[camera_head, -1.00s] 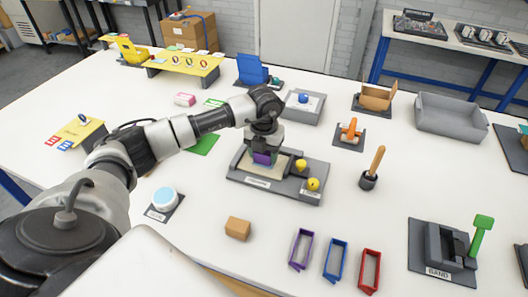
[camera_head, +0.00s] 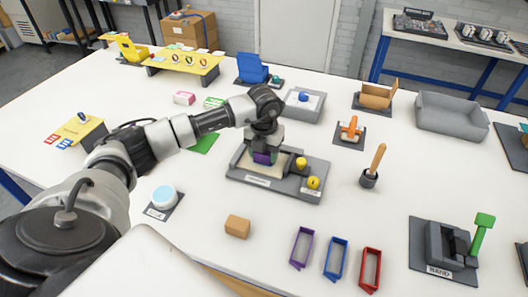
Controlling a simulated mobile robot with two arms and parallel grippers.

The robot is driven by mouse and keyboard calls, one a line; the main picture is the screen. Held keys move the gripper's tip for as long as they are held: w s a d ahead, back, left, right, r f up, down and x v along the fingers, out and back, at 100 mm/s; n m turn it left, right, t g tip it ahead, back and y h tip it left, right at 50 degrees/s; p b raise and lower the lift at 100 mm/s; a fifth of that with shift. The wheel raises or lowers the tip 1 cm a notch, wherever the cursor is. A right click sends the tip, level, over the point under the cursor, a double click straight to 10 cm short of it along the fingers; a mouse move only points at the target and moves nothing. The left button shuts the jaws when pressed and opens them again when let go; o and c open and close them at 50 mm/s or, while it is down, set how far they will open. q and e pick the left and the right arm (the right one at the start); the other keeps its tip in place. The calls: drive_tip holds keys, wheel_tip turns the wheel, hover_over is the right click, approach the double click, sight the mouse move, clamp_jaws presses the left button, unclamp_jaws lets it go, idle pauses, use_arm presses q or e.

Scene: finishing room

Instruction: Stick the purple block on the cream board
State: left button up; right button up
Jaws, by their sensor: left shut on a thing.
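The cream board (camera_head: 278,168) lies in a grey station (camera_head: 272,182) near the middle of the table. My left gripper (camera_head: 264,151) points down over the board and is shut on the purple block (camera_head: 262,158). The block is at or just above the board; I cannot tell whether it touches. The gripper hides the block's top and part of the board. Two yellow knobs (camera_head: 313,183) stand on the right part of the station. My right gripper is not in view.
A tan block (camera_head: 238,227) and purple (camera_head: 301,248), blue (camera_head: 335,258) and red (camera_head: 370,269) frames lie in front. A dark cup with a wooden handle (camera_head: 373,167) stands to the right. A round pale-blue pad (camera_head: 164,197) lies at left. White table between them is clear.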

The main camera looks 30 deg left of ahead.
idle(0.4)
use_arm(q)
drive_tip(key=o, duration=1.3)
drive_tip(key=shift+r, duration=0.2)
drive_tip(key=shift+r+p, duration=2.8)
drive_tip(key=shift+r, duration=1.1)
